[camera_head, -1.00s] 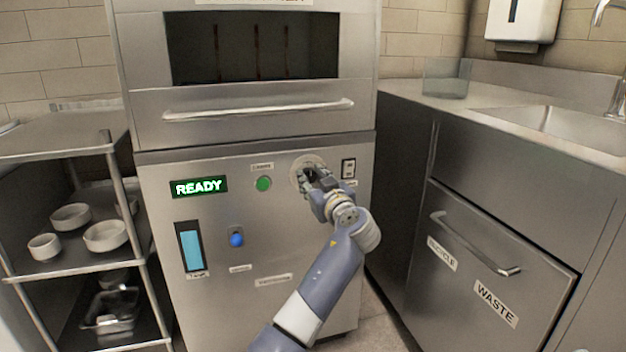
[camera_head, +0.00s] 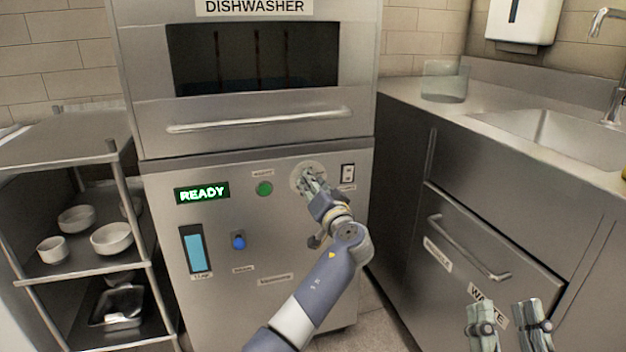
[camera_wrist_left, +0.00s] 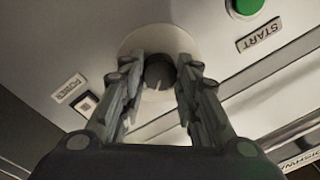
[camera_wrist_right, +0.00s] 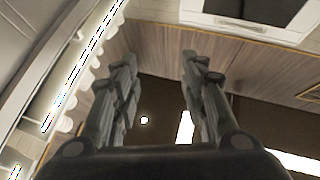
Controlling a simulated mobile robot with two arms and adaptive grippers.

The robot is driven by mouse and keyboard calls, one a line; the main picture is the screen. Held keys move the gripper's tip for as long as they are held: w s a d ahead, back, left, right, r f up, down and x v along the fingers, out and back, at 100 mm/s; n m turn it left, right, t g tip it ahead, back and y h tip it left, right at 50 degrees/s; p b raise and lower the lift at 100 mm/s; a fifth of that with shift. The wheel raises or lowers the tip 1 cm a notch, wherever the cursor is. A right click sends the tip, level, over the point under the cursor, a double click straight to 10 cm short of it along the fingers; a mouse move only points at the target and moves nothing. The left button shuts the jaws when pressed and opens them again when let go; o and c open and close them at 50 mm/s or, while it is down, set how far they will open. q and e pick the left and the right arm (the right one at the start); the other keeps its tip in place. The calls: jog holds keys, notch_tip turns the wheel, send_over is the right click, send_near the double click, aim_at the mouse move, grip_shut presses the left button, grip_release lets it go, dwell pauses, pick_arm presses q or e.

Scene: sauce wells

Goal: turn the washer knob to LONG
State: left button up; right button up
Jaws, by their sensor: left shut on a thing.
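The washer is a steel dishwasher (camera_head: 215,300) with a green READY display (camera_head: 202,193). Its dark round knob (camera_wrist_left: 159,72) sits on a pale round dial plate (camera_wrist_left: 158,42) in the left wrist view. My left gripper (camera_head: 312,180) is at the dial, and its fingers (camera_wrist_left: 160,75) are shut on the knob, one on each side. A white pointer mark shows on the knob; the dial's setting words cannot be read. My right gripper (camera_head: 508,308) is open and empty in front of the waste cabinet. Its spread fingers also show in the right wrist view (camera_wrist_right: 160,75).
A green START button (camera_head: 264,188), a power switch (camera_head: 347,173) and a blue knob (camera_head: 238,241) are on the same panel. A shelf rack (camera_head: 75,268) with white bowls stands left. A steel counter with sink (camera_head: 560,128) stands right.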

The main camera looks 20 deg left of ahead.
notch_tip(320, 180, down, 18)
jog(key=d+r+g+h+p, duration=0.15)
jog(key=g+h+p, duration=0.25)
jog(key=g, duration=0.7)
jog(key=s+d+f+m+g+h+p, duration=0.1)
jog(key=s+d+f+g+p, duration=0.2)
jog(key=s+f+g, duration=0.3)
jog(key=s+d+f+g+h+p, duration=0.1)
jog(key=s+d+f+g+p, duration=0.2)
jog(key=s, duration=0.6)
pick_arm(q)
jog(key=shift+s+f+m+t+h+p, duration=0.2)
jog(key=shift+m+p, duration=0.3)
jog(key=shift+m, duration=2.7)
jog(key=shift+w+r+m+t+h+p, duration=0.2)
jog(key=shift+m+p, duration=0.3)
jog(key=shift+m, duration=2.7)
jog(key=shift+s+f+m+t+h+p, duration=0.1)
jog(key=shift+m+h+p, duration=0.3)
jog(key=shift+m, duration=2.8)
pick_arm(e)
notch_tip(320, 180, down, 14)
jog(key=w+g, duration=0.1)
jog(key=shift+w, duration=0.15)
jog(key=shift+a, duration=0.1)
